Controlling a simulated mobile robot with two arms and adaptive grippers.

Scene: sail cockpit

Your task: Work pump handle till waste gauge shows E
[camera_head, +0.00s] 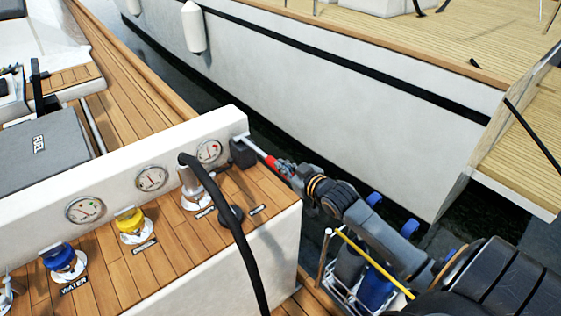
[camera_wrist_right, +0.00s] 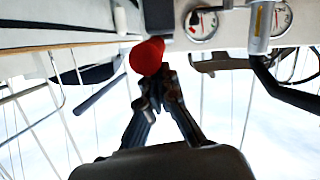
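The pump handle (camera_head: 258,149) is a pale metal lever with a red grip, sticking out from a dark block at the right end of the white panel. My right gripper (camera_head: 285,169) is at the red grip's outer end, its fingers closed around it. In the right wrist view the red grip (camera_wrist_right: 147,56) shows at the fingertips of the right gripper (camera_wrist_right: 157,82). The gauge (camera_head: 209,151) nearest the pump has a red needle; it also shows in the wrist view (camera_wrist_right: 201,24). Its lettering is too small to read. My left gripper is out of view.
Two more gauges (camera_head: 152,178) sit along the panel. A yellow-capped filler (camera_head: 131,225), a blue-capped filler (camera_head: 64,260) labelled WATER and a black hose (camera_head: 228,215) stand on the wooden deck. A crate of bottles (camera_head: 349,278) is below. Another white hull (camera_head: 330,100) lies behind.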

